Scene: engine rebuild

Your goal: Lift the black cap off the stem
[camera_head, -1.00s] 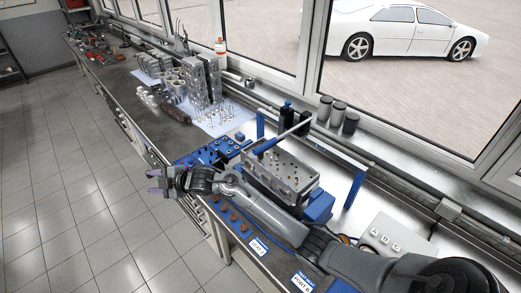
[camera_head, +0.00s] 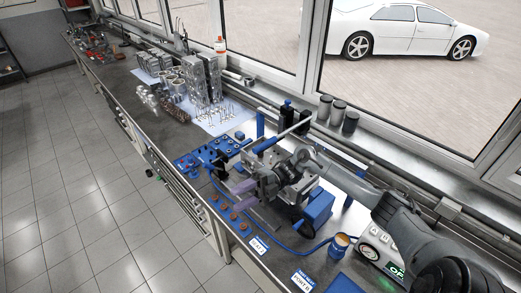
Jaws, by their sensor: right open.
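The grey metal cylinder head (camera_head: 305,186) sits in the blue stand on the bench, largely hidden by my right arm. My right gripper (camera_head: 231,177) is open, with its purple fingers at the left front side of the head, above the bench. I see nothing between its fingers. The black cap and its stem cannot be made out; the wrist covers much of the head's top. My left gripper is not in view.
A blue holder (camera_head: 190,160) with small parts lies left of the gripper. Several brown round pieces (camera_head: 225,207) lie along the front edge. A tin (camera_head: 339,243) and a control box (camera_head: 372,252) stand at the right. Dark canisters (camera_head: 350,124) stand by the window.

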